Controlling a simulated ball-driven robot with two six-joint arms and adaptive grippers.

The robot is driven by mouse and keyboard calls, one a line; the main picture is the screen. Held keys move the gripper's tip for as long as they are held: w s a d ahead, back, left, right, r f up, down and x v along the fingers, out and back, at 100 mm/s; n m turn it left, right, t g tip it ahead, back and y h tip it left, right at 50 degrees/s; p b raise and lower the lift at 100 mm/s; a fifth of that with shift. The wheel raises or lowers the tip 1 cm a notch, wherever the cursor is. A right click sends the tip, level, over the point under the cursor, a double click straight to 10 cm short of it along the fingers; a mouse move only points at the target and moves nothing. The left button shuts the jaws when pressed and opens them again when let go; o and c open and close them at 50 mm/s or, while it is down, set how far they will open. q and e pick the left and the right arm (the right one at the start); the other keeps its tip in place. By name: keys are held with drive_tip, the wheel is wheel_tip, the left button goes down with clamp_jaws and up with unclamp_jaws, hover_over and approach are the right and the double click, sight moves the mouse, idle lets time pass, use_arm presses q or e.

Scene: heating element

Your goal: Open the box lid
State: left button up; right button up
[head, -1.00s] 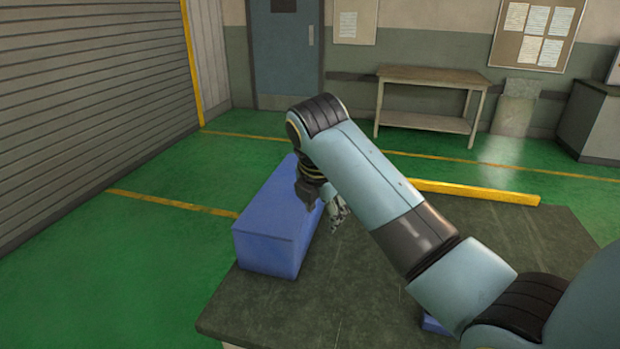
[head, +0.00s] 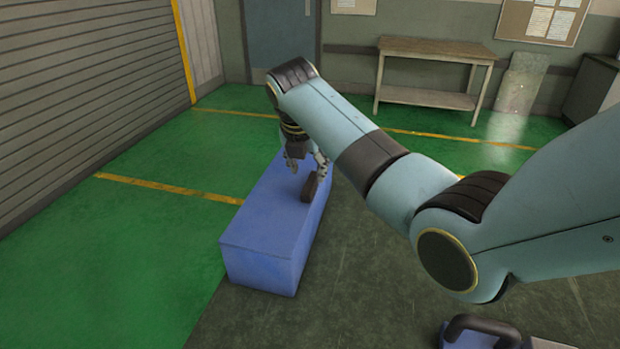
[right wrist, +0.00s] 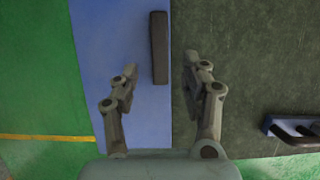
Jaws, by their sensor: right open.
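My right gripper (head: 304,163) is above the box, pointing down at the handle. In the right wrist view my right gripper (right wrist: 160,68) is open and empty, with one finger on each side of the handle's lower part. I cannot tell its height above the lid. My left gripper is not in view.
A wooden bench (head: 435,48) stands at the back wall.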

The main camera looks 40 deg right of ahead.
sight(311, 182)
drive_tip(key=x, duration=0.5)
drive_tip(key=shift+w+d+f, duration=0.1)
drive_tip(key=shift+d+f, duration=0.05)
drive_tip(key=shift+f, duration=0.3)
drive_tip(key=shift+d, duration=0.1)
drive_tip(key=c, duration=0.4)
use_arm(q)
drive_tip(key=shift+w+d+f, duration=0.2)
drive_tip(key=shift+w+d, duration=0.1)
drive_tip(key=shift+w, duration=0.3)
use_arm(e)
clamp_jaws()
